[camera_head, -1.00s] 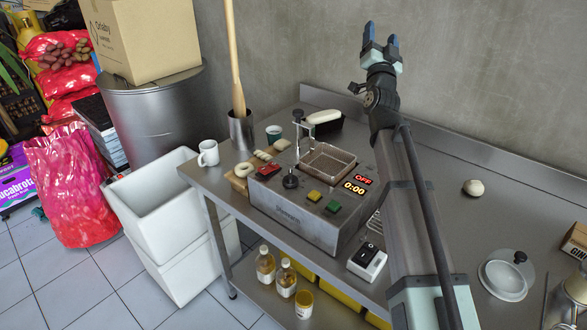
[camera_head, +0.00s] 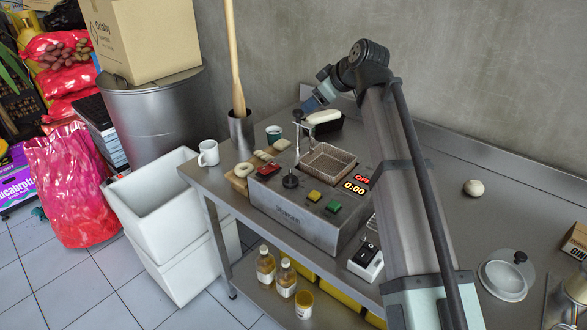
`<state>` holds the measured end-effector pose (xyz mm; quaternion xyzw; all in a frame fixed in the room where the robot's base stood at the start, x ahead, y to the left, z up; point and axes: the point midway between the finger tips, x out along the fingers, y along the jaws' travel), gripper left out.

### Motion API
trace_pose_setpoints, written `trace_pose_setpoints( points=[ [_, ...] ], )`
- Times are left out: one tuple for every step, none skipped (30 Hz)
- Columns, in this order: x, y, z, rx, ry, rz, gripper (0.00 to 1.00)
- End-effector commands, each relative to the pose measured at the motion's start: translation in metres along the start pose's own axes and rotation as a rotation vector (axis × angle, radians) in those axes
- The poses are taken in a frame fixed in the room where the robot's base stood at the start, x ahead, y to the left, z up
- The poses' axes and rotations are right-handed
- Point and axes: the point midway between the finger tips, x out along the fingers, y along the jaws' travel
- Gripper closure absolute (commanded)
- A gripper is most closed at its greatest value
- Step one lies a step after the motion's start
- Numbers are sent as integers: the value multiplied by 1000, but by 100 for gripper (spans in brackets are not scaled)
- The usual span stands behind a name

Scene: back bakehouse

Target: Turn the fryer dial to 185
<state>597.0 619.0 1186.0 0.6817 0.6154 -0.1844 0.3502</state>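The fryer (camera_head: 290,222) is a grey metal box on the steel table. Its black dial (camera_head: 291,181) is on the left of the sloped front panel; its setting is too small to read. Red displays (camera_head: 357,186) read OFF and 0:00. A yellow button (camera_head: 314,196) and a green button (camera_head: 333,207) sit right of the dial. A wire basket (camera_head: 327,163) rests in the fryer top. My gripper (camera_head: 312,104) points down to the left, above and behind the fryer, well apart from the dial. Its fingers are small and overlap in this view, so their opening is unclear.
A black-knobbed basket handle (camera_head: 298,116) stands up near my gripper. A white loaf in a dark tin (camera_head: 326,118) lies behind. Doughs on a wooden board (camera_head: 238,182) and a white mug (camera_head: 208,153) are left. A black-and-white switch box (camera_head: 366,262) stands front right.

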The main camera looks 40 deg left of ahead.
Motion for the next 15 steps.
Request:
trace_pose_setpoints(
  points=[
    [-4,-12,2,-51,-40,-59,32],
    [-7,-20,5,-83,-66,-97,32],
    [-12,-31,8,-126,-98,-150,32],
    [-15,-39,11,-158,-122,-190,32],
    [-19,-46,13,-189,-143,-229,32],
    [-25,-56,17,-228,-169,-281,32],
    [-30,-62,19,-257,-187,-318,32],
    [-35,-68,21,-283,-203,-354,32],
    [-41,-75,24,-315,-222,-398,32],
    [-45,-80,26,-336,-235,-429,32],
    [-50,-85,28,-357,-245,-458,32],
    [-54,-90,30,-379,-257,-491,32],
    [-58,-93,31,-394,-265,-513,32],
    [-61,-95,32,-406,-271,-532,32],
    [-64,-98,34,-420,-278,-553,32]
  ],
)
